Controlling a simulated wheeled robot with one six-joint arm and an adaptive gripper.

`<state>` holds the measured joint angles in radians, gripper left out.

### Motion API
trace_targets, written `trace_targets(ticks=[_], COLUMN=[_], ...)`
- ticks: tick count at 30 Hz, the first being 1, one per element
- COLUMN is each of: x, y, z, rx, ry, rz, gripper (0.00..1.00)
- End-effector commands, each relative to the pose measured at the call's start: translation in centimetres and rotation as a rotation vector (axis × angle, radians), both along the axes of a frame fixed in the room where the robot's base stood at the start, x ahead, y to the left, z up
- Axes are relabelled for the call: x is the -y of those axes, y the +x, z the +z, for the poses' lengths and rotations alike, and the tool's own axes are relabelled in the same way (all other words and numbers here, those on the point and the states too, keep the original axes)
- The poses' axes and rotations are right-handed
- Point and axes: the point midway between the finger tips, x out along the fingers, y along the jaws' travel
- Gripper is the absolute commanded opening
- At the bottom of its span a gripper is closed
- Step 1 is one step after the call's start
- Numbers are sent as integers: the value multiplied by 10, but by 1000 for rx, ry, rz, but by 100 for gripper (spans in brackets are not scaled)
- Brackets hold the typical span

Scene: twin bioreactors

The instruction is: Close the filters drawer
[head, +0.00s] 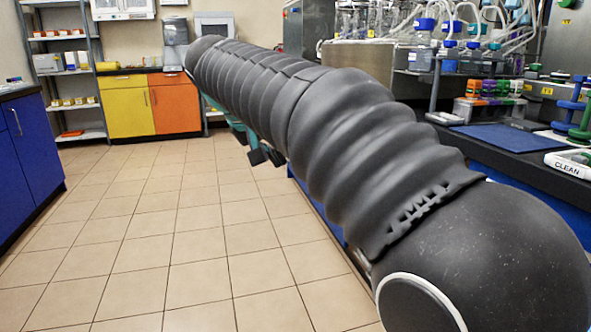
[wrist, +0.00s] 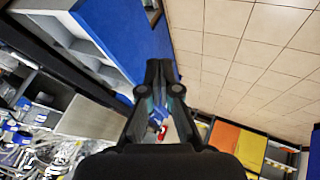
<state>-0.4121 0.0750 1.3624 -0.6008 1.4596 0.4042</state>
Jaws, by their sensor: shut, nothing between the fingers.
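In the wrist view, my gripper (wrist: 162,70) is shut and empty, with its two dark fingers side by side. An open drawer with a blue front (wrist: 122,38) and a grey, divided inside shows at the upper left. The fingertips are beside the blue front in the picture; I cannot tell whether they touch it. No label on the drawer is readable, so I cannot tell whether it is the filters drawer. In the head view my arm hides the drawer, and only part of my gripper (head: 266,157) shows below the arm.
A dark counter (head: 520,150) with bottles, tubing and a blue mat (head: 508,137) runs along the right. A blue cabinet (head: 32,150) stands at the left. A yellow and orange cabinet (head: 128,108) and a shelf rack (head: 68,72) stand at the back. The tiled floor (head: 170,240) between is clear.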

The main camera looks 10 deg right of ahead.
Motion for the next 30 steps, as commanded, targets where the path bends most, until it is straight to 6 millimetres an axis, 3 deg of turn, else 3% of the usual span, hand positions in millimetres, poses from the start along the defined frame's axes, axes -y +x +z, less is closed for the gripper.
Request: trace_targets(ticks=[16, 22, 30], x=[41, 68, 80], y=[40, 43, 44], z=[-78, -76, -75], rx=[-2, 1, 0], ry=[2, 4, 2], rz=[-7, -8, -5], gripper=[0, 0, 0])
